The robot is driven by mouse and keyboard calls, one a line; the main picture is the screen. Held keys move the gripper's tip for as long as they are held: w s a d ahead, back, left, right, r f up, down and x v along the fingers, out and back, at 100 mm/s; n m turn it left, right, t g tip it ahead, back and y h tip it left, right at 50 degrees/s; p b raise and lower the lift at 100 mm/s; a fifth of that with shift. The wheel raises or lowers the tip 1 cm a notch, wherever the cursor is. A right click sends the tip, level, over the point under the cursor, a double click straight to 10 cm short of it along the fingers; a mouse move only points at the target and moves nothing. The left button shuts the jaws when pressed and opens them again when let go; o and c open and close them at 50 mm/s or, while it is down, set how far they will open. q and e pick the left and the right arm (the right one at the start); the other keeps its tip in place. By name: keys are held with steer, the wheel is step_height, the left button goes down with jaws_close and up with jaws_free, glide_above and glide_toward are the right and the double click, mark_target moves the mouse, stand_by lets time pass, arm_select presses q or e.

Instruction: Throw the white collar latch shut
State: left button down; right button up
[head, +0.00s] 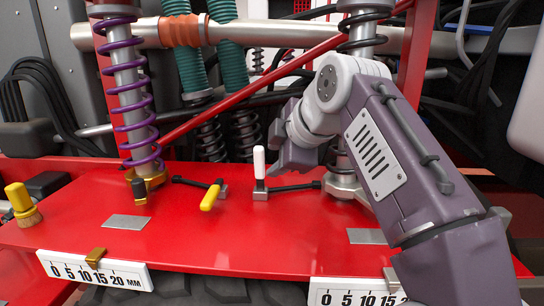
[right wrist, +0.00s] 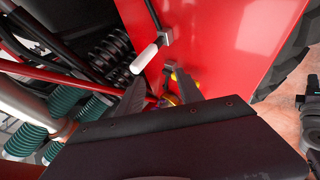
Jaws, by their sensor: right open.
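The white latch handle (head: 259,162) stands upright on a small metal block on the red deck, with a dark rod running right toward the base of the right shock absorber. It also shows in the right wrist view (right wrist: 144,58), beyond the fingertips and up-left of the gap between them. My right gripper (head: 277,150) is just right of the white handle in the head view. Its fingers look apart in the right wrist view (right wrist: 159,88), with no white handle between them. Whether a finger touches the handle cannot be told. My left gripper is not in view.
A yellow-handled latch (head: 211,196) lies left of the white one on the red deck (head: 180,235). A purple spring (head: 126,90) stands at left, a yellow brush (head: 22,205) at far left. A red bar (head: 265,80) and teal hoses (head: 229,55) are behind.

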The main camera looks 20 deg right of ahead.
steer(key=p+v, duration=0.1)
steer(key=v, duration=0.2)
steer(key=shift+w+r, duration=0.1)
